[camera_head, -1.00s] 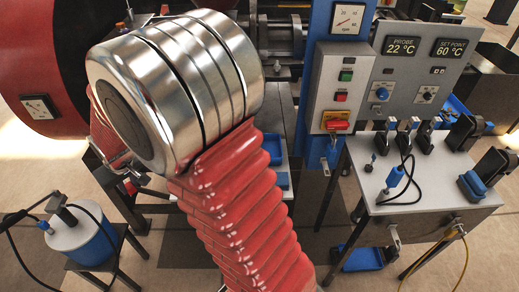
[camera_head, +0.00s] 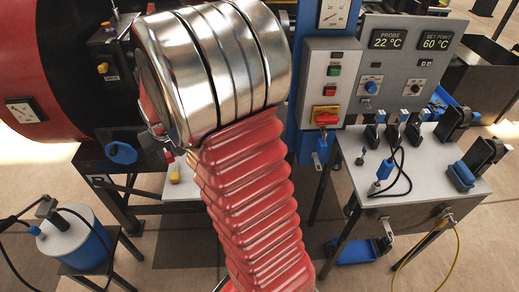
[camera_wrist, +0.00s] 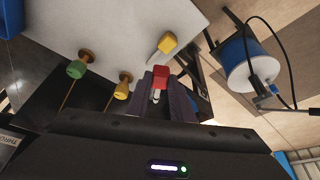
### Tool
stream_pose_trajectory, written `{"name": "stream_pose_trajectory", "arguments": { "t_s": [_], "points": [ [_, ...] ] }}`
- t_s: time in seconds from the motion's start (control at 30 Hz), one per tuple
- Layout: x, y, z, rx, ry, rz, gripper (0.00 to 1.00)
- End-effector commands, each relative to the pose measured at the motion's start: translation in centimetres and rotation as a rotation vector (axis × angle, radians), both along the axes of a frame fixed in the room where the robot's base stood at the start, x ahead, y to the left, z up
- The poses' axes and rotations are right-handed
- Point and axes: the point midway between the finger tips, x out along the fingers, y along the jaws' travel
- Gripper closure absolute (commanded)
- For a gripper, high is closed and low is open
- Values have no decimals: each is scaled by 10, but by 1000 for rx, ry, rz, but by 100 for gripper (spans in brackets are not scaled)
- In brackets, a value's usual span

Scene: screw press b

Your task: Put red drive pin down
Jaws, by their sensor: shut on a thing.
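In the wrist view, my gripper (camera_wrist: 166,93) is shut on the red drive pin (camera_wrist: 160,76). The pin's red head shows between the fingers, with a short pale shank below it. A white surface (camera_wrist: 125,30) shows beyond the pin. A yellow-headed pin (camera_wrist: 168,42) is at that surface, just past the red one. Whether the red pin touches the surface cannot be told. In the head view, my arm hides most of the gripper. The white surface (camera_head: 182,190) shows there left of my arm, with the yellow head (camera_head: 174,178) on it.
A green-headed pin (camera_wrist: 77,68) and another yellow-headed pin (camera_wrist: 122,92) are left of my gripper. A blue and white canister (camera_head: 75,240) stands on a low stand at left. A bench (camera_head: 415,190) with a control panel (camera_head: 400,75) is at right.

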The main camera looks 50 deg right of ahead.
Motion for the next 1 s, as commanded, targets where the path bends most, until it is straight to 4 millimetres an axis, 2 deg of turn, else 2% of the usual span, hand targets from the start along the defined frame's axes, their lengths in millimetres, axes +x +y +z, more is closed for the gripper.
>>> {"name": "stream_pose_trajectory", "arguments": {
  "t_s": [0.03, 0.2, 0.37, 0.6, 0.8, 1.0],
  "points": [
    [-7, -20, 2, 0, -1, -37, 100],
    [-31, -77, 6, 0, -1, -146, 100],
    [-59, -127, 11, 0, -2, -250, 100],
    [-112, -196, 16, 0, 0, -404, 100],
    [-155, -240, 21, 0, -1, -511, 100],
    [-174, -256, 22, -1, -1, -554, 100]
  ]
}}
